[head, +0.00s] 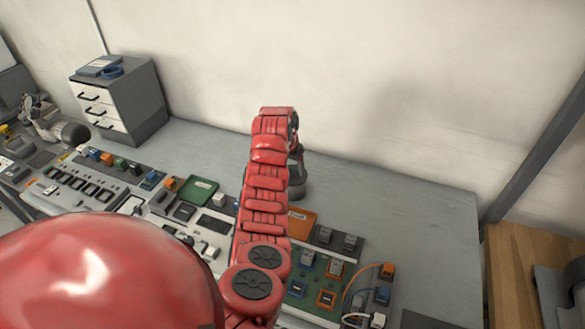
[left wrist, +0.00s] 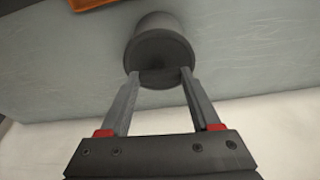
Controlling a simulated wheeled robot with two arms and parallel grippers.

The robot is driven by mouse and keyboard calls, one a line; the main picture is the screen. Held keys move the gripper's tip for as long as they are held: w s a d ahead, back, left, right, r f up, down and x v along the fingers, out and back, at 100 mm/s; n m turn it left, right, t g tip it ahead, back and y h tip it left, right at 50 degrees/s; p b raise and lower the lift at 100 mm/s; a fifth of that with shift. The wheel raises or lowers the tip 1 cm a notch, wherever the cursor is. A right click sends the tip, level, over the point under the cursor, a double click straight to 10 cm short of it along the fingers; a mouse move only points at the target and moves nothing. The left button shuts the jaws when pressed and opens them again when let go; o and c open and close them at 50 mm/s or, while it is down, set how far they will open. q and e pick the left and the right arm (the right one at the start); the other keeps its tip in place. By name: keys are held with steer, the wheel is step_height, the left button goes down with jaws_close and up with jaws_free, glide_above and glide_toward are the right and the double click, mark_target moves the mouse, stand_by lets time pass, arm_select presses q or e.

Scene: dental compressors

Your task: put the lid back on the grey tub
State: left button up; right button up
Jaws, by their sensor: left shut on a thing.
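The grey tub (head: 298,189) stands upright on the bench, partly behind my red left arm. It also shows in the left wrist view as a dark grey cylinder (left wrist: 154,26). The round dark lid (left wrist: 160,62) is at the tub's top end, between the fingertips of my left gripper (left wrist: 160,75). The gripper is shut on the lid. The lid appears lined up with the tub; I cannot tell whether it touches the rim or sits just above. In the head view the left gripper (head: 296,160) is small and partly hidden over the tub. My right gripper is not in view.
An orange tray (head: 301,222) lies close to the tub. Boards with switches and cables (head: 335,272) fill the front of the bench. A drawer unit (head: 125,100) stands at the back left. The bench right of the tub (head: 400,215) is clear, with the wall behind.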

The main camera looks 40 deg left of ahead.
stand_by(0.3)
arm_select(q)
steer(key=o, duration=1.4)
steer(key=shift+o, duration=0.2)
steer(key=shift+r, duration=0.1)
steer(key=shift+r, duration=3.45)
jaws_close()
steer(key=shift+f, duration=0.25)
